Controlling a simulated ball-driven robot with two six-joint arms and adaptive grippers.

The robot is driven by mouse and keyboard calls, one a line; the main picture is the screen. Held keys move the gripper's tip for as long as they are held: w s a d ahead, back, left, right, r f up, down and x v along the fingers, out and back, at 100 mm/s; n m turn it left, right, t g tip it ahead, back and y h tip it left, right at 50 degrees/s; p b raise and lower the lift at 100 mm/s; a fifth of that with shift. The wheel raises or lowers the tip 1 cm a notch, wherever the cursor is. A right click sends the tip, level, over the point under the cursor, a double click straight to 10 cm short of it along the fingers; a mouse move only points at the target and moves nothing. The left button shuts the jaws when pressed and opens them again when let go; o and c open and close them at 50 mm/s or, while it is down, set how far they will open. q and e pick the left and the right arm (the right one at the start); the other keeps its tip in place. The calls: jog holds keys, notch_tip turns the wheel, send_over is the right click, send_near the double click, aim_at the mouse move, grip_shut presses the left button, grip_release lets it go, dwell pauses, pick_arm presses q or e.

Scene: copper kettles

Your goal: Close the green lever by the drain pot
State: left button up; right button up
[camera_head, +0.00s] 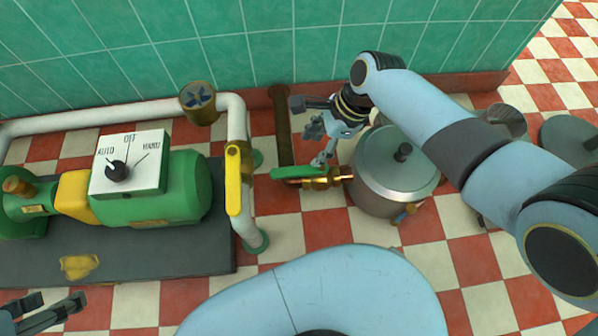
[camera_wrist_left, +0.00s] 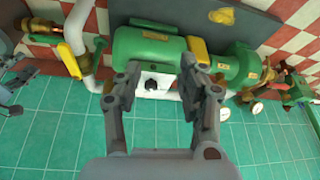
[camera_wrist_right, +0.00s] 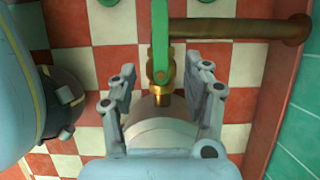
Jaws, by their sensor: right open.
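The green lever (camera_head: 292,173) lies level on a brass valve (camera_head: 320,183), its free end pointing left, away from the lidded grey drain pot (camera_head: 397,172). The brass outlet points at the pot. In the right wrist view the lever (camera_wrist_right: 160,35) runs up from its pivot, in line with the outlet (camera_wrist_right: 164,97). My right gripper (camera_head: 311,131) is open and empty above the valve; the lever's pivot end shows between its fingertips (camera_wrist_right: 164,78). I cannot tell whether a finger touches it. My left gripper (camera_wrist_left: 167,80) is open and empty, at the lower left of the head view (camera_head: 50,308).
A brown pipe (camera_head: 283,125) runs from the wall to the valve. A white pipe with a yellow lever (camera_head: 233,180) stands to the left. The green pump (camera_head: 175,195) carries a white switch box (camera_head: 140,155). Checked floor is bare below the valve.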

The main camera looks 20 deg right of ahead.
aim_at(295, 171)
jog(key=b+x, duration=0.2)
jog(key=x, duration=0.2)
jog(key=shift+a+f+b, duration=0.1)
jog(key=shift+f+b, duration=0.05)
jog(key=shift+b, duration=0.2)
jog(key=shift+a+f+b, duration=0.25)
jog(key=shift+f+b, duration=0.3)
jog(key=shift+f, duration=0.15)
pick_arm(q)
notch_tip(295, 171, down, 7)
jog(key=t+b, duration=0.2)
jog(key=t, duration=0.4)
pick_arm(e)
jog(key=shift+x, duration=1.15)
jog(key=shift+b+x, duration=0.7)
jog(key=shift+x, duration=0.55)
pick_arm(q)
jog(key=w+d+r+m+t+h, duration=0.1)
jog(key=w+r+t, duration=0.4)
jog(key=w+r, duration=0.1)
jog(key=shift+w+d+r+t, duration=0.2)
jog(key=shift+w+r+t, duration=0.2)
jog(key=shift+r, duration=0.3)
pick_arm(e)
jog(key=shift+w+a, duration=0.1)
jog(key=shift+c, duration=0.3)
grip_shut()
